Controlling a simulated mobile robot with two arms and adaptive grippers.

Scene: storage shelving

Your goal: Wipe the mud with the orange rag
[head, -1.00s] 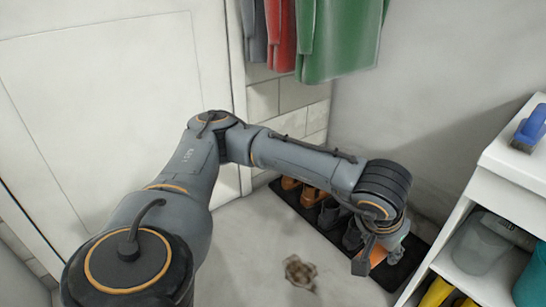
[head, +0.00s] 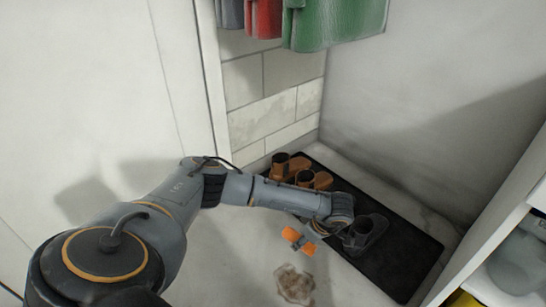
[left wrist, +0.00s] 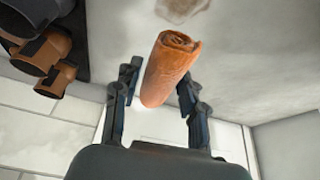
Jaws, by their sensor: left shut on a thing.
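The orange rag (head: 291,235) is rolled up and held in my left gripper (head: 301,241). In the left wrist view the rag (left wrist: 167,68) sits between the two fingers (left wrist: 158,85), with its rolled end pointing away from the palm. The brown mud patch (head: 295,285) lies on the pale floor, below the gripper in the head view. Its edge also shows at the top of the left wrist view (left wrist: 182,8). The rag appears above the floor, apart from the mud. My right gripper is not in view.
A black mat (head: 405,262) with brown shoes (head: 287,165) and a dark shoe (head: 365,234) lies along the wall, close to my left wrist. A white shelf unit (head: 492,245) stands at the right. Coats (head: 335,22) hang above. Floor around the mud is clear.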

